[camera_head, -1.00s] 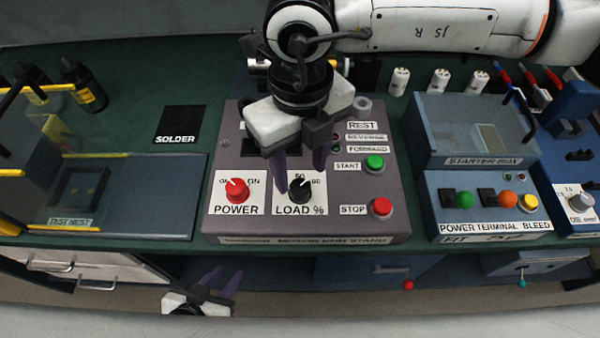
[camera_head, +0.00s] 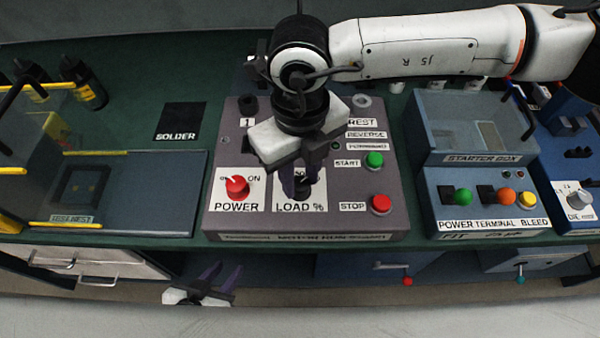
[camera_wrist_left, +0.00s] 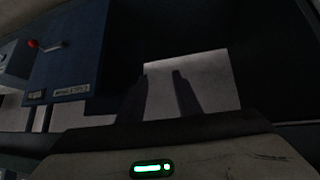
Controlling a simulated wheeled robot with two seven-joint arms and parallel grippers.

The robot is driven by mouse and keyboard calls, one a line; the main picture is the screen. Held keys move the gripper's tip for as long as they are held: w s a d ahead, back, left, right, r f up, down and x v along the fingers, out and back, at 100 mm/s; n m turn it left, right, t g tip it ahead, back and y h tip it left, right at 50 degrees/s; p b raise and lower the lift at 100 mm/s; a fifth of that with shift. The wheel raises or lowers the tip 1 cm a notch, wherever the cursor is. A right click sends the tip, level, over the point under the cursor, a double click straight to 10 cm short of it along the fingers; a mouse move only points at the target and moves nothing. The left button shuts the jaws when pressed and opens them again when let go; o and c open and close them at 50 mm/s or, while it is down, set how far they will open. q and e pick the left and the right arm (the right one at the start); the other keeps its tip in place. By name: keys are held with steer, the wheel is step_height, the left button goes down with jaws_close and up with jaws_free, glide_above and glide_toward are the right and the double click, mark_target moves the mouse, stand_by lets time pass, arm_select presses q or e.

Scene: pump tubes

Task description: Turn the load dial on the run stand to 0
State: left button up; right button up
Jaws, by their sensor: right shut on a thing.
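The load dial (camera_head: 303,187) is a small black knob on the white LOAD % plate (camera_head: 299,207) of the grey run stand (camera_head: 225,226). My right gripper (camera_head: 302,192) comes down from above and is shut on the dial, with one dark finger on each side. The fingers cover most of the knob and its scale, so its setting cannot be read. My left gripper (camera_head: 213,279) is low in front of the bench, empty, its fingers apart; its fingers also show in the left wrist view (camera_wrist_left: 160,95).
A red POWER knob (camera_head: 237,187) sits left of the dial. The green START (camera_head: 374,160) and red STOP (camera_head: 380,203) buttons are on its right. The starter box (camera_head: 480,130) stands to the right, the test nest (camera_head: 130,215) to the left.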

steer(key=shift+f+n+b, duration=0.15)
steer(key=shift+n+b, duration=0.6)
steer(key=shift+b, duration=0.4)
steer(key=shift+f+n+b, duration=0.15)
steer(key=shift+n+b, duration=0.6)
steer(key=shift+b, duration=0.4)
steer(key=shift+n+b, duration=0.4)
steer(key=shift+b, duration=0.15)
steer(key=n+b, duration=0.2)
steer(key=b, duration=0.1)
steer(key=shift+n, duration=0.4)
steer(key=shift+r+n+b, duration=0.1)
steer(key=shift+n+b, duration=0.25)
steer(key=shift+n, duration=0.05)
steer(key=n+b, duration=0.2)
steer(key=shift+n, duration=0.4)
steer(key=n+b, duration=0.2)
steer(key=shift+r+n, duration=0.1)
steer(key=shift+n, duration=0.2)
steer(key=n+b, duration=0.1)
steer(key=n, duration=0.2)
steer(key=shift+r, duration=0.1)
arm_select(q)
step_height(320, 180, down, 11)
steer(key=w+d+b, duration=0.1)
steer(key=shift+d+h, duration=0.3)
arm_select(e)
steer(key=shift+w+r+n, duration=0.1)
steer(key=shift+n, duration=1)
